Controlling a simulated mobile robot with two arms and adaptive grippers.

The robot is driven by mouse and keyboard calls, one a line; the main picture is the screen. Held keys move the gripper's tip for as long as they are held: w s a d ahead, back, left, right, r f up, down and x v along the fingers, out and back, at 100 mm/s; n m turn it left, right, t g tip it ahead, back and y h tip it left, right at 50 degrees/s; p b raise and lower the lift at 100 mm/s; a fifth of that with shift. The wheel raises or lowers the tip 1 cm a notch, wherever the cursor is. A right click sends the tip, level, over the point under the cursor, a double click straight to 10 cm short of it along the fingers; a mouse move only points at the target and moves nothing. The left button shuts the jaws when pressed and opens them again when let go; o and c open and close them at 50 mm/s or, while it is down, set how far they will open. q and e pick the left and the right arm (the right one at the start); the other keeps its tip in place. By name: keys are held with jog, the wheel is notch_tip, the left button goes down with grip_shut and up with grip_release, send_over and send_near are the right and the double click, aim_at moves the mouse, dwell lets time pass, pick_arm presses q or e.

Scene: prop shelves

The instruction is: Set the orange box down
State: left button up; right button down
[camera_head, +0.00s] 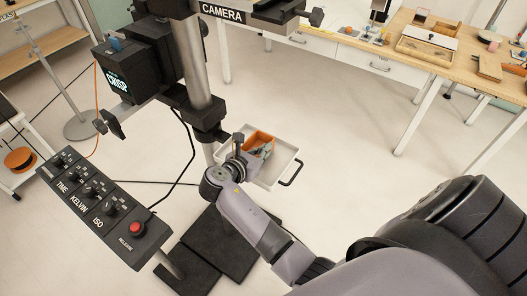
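The orange box (261,138) is small and open-topped, with greyish pieces at its near side. It shows over the white tray (291,156) near the middle of the view; I cannot tell whether it rests on the tray or hangs above it. My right arm reaches in from the lower right, and my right gripper (243,149) is right at the box's left side. The fingers are small and partly hidden by the wrist, so whether they are closed on the box is unclear. My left gripper is not in view.
A camera stand with a pole (195,75) rises just left of the box. A dark control panel (102,207) with knobs and a red button stands at the left. A wooden worktable (455,50) is at the upper right. Pale floor lies open between table and tray.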

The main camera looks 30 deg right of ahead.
jog(key=shift+d+f, duration=0.1)
jog(key=shift+f, duration=0.5)
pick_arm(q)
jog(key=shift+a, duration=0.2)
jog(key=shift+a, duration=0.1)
pick_arm(e)
jog(key=c, duration=1.8)
grip_release()
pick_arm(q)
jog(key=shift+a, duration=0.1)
